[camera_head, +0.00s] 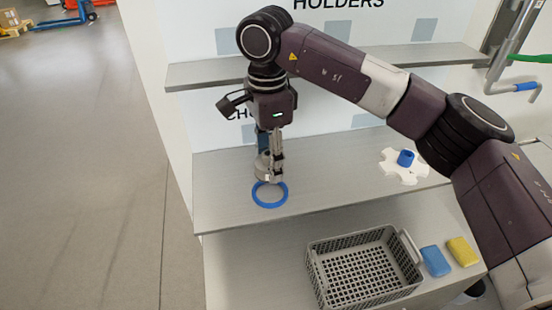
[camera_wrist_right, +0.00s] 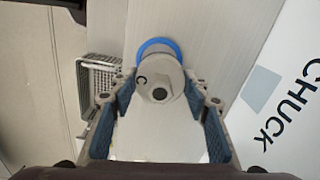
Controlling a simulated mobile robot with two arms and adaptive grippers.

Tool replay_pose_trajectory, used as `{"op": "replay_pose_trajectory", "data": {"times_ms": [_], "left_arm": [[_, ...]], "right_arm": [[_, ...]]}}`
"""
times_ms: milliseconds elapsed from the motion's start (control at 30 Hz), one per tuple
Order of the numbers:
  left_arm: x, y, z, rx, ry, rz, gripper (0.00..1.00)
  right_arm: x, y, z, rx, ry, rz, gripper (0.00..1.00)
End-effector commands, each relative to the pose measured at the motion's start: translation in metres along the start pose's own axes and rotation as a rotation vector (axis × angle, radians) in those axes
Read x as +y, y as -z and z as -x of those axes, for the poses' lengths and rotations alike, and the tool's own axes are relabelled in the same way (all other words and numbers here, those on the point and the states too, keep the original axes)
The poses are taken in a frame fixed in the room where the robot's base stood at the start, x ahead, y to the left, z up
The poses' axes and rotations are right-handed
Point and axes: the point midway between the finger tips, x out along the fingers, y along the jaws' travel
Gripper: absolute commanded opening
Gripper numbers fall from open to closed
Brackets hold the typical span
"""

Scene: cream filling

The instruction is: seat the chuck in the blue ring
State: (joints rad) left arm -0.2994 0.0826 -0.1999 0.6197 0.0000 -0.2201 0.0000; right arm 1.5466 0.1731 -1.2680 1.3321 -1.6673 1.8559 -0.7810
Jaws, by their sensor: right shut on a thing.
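The grey metal chuck (camera_head: 262,167) is in my right gripper (camera_head: 272,163), which points down and is shut on it. The blue ring (camera_head: 284,203) lies flat on the grey worktop. In the head view the chuck's lower end overlaps the ring's far part, and most of the ring's opening shows in front. I cannot tell whether they touch. In the right wrist view the chuck (camera_wrist_right: 160,97) sits between the two fingers, and it hides much of the blue ring (camera_wrist_right: 160,43) beyond it. My left gripper is not in view.
A grey basket (camera_head: 315,268) stands lower, in front, with a blue block (camera_head: 435,261) and a yellow block (camera_head: 463,251) to its right. A white holder (camera_head: 390,168) with a blue cylinder (camera_head: 405,158) lies at the right. A shelf (camera_head: 200,76) runs behind my arm.

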Motion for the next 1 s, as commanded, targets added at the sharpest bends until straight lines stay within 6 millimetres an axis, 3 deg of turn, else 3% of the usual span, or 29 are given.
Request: {"op": "replay_pose_trajectory", "data": {"times_ms": [767,1000], "left_arm": [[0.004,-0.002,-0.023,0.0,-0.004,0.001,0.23],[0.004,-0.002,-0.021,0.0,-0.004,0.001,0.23]], "right_arm": [[0.0,0.0,-0.045,-0.001,0.0,0.001,0.0],[0.0,0.0,-0.042,-0.001,0.002,0.001,0.0]]}}
